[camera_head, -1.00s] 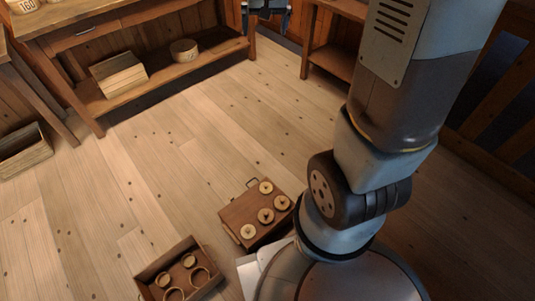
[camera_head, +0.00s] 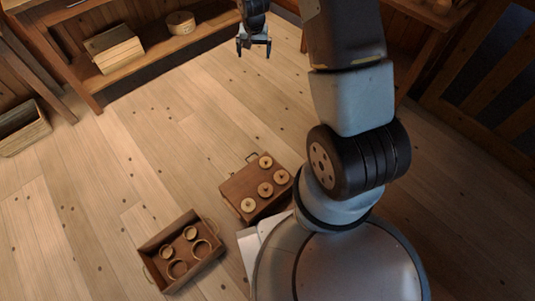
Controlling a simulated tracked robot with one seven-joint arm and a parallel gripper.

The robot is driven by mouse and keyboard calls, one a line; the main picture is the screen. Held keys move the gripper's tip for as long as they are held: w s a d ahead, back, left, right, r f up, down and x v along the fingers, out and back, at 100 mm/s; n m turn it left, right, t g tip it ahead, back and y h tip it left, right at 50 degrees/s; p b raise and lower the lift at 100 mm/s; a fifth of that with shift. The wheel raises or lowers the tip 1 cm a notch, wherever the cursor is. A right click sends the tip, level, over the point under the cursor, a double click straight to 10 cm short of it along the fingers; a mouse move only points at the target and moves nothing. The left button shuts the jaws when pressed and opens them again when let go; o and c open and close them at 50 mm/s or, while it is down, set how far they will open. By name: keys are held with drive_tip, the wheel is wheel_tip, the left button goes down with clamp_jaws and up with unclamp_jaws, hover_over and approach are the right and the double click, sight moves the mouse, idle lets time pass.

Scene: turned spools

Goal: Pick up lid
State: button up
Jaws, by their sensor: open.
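Several pale round wooden lids, each with a small knob, sit on a brown tray (camera_head: 232,189) in front of my base. One lid (camera_head: 265,162) is at the far end, one (camera_head: 280,176) at the right, one (camera_head: 265,189) in the middle and one (camera_head: 248,205) at the near end. My gripper (camera_head: 254,54) hangs fingers down at the top of the view, open and empty. It is well apart from the lids, beyond the tray and near the shelf bench.
A wooden crate (camera_head: 150,247) to the left holds several round open containers. A bench (camera_head: 150,65) at the back bears a box (camera_head: 115,50) and a round tub (camera_head: 181,22) on its lower shelf. A box (camera_head: 22,130) stands far left. The floor between is clear.

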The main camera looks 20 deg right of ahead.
wheel_tip(320, 180, down, 12)
drive_tip(key=m+g, duration=0.2)
hover_over(266, 159)
wheel_tip(266, 159, down, 34)
drive_tip(key=f, duration=0.8)
drive_tip(key=shift+w+a+f, duration=0.2)
drive_tip(key=shift+a, duration=0.05)
drive_tip(key=shift+s+d+f, duration=0.1)
drive_tip(key=shift+f, duration=1.25)
drive_tip(key=shift+s+d+f, duration=0.1)
drive_tip(key=shift+f, duration=1.2)
drive_tip(key=c, duration=1)
drive_tip(key=shift+r, duration=0.1)
